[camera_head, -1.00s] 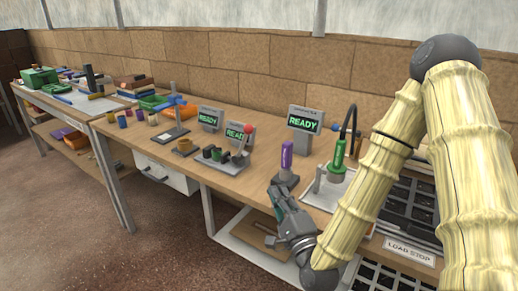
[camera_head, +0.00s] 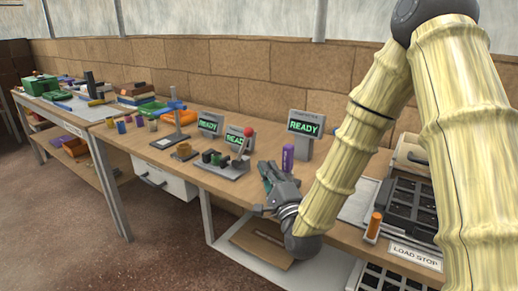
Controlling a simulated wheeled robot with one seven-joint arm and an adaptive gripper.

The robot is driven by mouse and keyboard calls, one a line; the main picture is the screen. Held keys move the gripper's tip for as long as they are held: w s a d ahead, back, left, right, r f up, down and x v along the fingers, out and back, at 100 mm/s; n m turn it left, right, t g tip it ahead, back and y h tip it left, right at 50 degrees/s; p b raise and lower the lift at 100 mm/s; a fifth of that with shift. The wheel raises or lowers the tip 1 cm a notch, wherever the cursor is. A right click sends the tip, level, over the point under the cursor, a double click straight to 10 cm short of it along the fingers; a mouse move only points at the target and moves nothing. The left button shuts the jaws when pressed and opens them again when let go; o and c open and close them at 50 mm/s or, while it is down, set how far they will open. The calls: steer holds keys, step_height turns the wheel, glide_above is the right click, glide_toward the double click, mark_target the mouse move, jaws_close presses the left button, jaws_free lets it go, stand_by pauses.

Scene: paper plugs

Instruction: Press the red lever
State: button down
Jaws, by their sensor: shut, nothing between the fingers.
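The red lever is a grey rod with a red ball knob (camera_head: 248,131), standing tilted on a dark base plate (camera_head: 218,168) on the bench. Small dark and green parts sit on the same base. My gripper (camera_head: 264,168) is shut and empty, just right of the lever's base at the bench's front. It is apart from the knob and lower than it in the picture. A purple cylinder (camera_head: 288,158) stands upright behind my gripper, its lower part partly hidden by the gripper.
READY screens (camera_head: 304,127) stand along the back of the bench. A LOAD STOP label (camera_head: 416,256), an orange cylinder (camera_head: 375,224) and dark trays are at right. Bench is clear between lever and purple cylinder.

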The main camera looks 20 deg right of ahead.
mark_target(243, 148)
steer(key=x, duration=0.9)
steer(key=shift+d, duration=0.1)
steer(key=shift+w+a+r+n+p, duration=0.1)
steer(key=shift+a+r+n+p, duration=0.2)
steer(key=shift+p, duration=0.35)
